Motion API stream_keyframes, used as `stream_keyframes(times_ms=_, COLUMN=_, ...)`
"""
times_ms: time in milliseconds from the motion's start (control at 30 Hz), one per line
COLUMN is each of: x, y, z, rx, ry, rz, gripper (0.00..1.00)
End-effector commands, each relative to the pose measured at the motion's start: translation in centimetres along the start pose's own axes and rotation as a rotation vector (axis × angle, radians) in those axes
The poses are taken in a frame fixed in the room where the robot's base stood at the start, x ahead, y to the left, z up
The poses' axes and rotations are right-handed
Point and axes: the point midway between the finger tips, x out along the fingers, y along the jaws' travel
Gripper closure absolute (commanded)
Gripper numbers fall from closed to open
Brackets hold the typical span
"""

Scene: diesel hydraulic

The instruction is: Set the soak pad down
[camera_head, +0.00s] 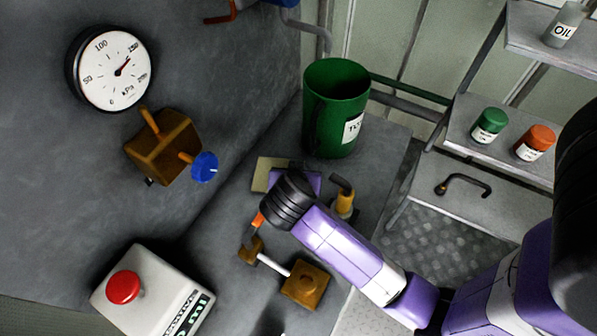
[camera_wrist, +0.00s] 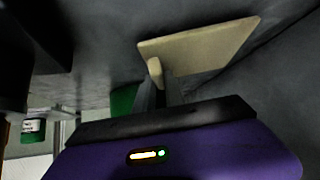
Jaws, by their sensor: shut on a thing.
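The soak pad is a flat, pale beige slab (camera_head: 262,176) that shows in the head view, left of the green bin's foot. In the wrist view the pad (camera_wrist: 200,47) fills the upper middle, with a short beige tab on its near edge. My gripper (camera_wrist: 158,88) is shut on that tab. In the head view my wrist and forearm hide part of the pad and the fingers. The pad is close over the grey ledge; I cannot tell whether it touches.
A green bin (camera_head: 336,108) stands just behind the pad. A gauge (camera_head: 112,69), brass block (camera_head: 163,146) and red-button box (camera_head: 150,292) are left. Shelves with jars (camera_head: 489,126) are right.

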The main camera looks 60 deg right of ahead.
Motion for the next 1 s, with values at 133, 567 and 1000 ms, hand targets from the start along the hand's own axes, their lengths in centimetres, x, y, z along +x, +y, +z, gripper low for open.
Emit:
stream_keyframes(times_ms=133, x=0.4, y=0.0, z=0.3, rx=0.001, ry=0.001, rz=0.0, gripper=1.0)
stream_keyframes(times_ms=567, x=0.5, y=0.0, z=0.5, rx=0.001, ry=0.0, rz=0.0, gripper=0.64)
stream_keyframes(times_ms=1000, x=-0.7, y=-0.1, z=0.3, rx=0.0, ry=0.002, rz=-0.003, gripper=0.64)
